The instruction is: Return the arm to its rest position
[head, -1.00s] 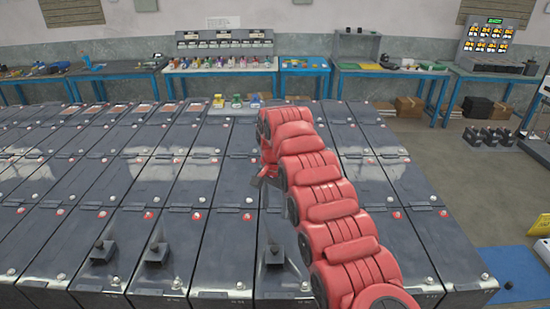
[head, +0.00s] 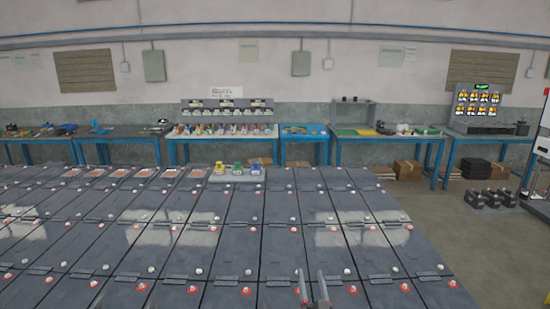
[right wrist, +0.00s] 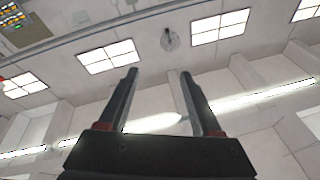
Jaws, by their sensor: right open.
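My right gripper (head: 313,287) shows at the bottom edge of the head view, right of centre, with its two fingers pointing up. In the right wrist view the same gripper (right wrist: 157,78) has its dark fingers apart, with nothing between them. The rest of my right arm is out of the head view. My left gripper is not in view.
Rows of dark battery boxes (head: 230,240) fill the foreground. A small tray of coloured items (head: 237,171) sits at their far edge. Blue-legged workbenches (head: 390,137) line the back wall. Cardboard boxes (head: 408,170) and dark weights (head: 492,200) are on the floor at right, where some floor is clear.

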